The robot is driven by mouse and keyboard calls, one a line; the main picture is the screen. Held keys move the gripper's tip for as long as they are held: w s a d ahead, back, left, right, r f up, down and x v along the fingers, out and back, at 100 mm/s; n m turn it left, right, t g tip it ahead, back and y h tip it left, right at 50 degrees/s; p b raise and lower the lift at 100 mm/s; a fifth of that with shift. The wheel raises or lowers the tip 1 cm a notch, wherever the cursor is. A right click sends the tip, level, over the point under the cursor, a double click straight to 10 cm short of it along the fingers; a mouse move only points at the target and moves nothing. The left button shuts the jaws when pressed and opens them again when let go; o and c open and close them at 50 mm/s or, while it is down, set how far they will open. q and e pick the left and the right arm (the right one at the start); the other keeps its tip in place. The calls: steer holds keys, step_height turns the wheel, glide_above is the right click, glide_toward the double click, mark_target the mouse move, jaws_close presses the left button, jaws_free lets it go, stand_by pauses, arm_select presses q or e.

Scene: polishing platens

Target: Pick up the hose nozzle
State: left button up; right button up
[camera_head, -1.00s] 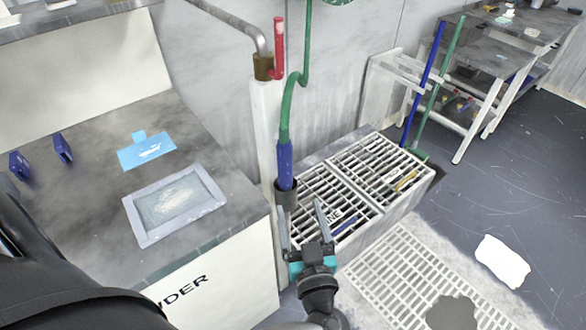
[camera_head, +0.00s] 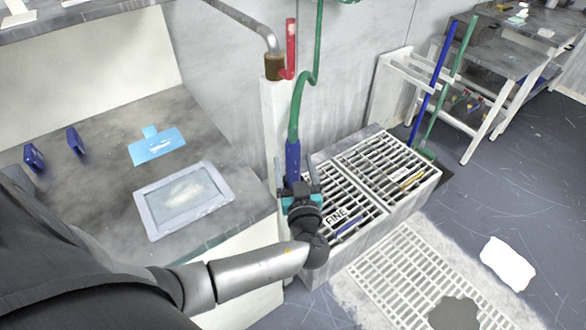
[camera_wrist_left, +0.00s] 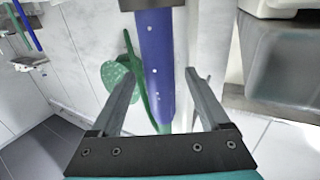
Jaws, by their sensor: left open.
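The hose nozzle (camera_head: 292,158) is a blue tube on the end of a green hose (camera_head: 298,100), hanging upright beside a white post in the head view. My left gripper (camera_head: 296,170) is open, with its two fingers on either side of the nozzle's lower part. In the left wrist view the blue nozzle (camera_wrist_left: 156,60) runs between the spread fingers of the gripper (camera_wrist_left: 161,75), with gaps showing on both sides. The nozzle's lower end and its holder are hidden behind the gripper in the head view.
A white post (camera_head: 275,115) with a red handle (camera_head: 291,45) stands just behind the nozzle. A slatted rack (camera_head: 375,170) marked FINE is to the right. A counter with a grey framed tray (camera_head: 150,222) is on the left. A floor grate (camera_head: 390,275) lies in front.

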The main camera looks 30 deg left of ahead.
arm_select(q)
jaws_close()
stand_by(0.7)
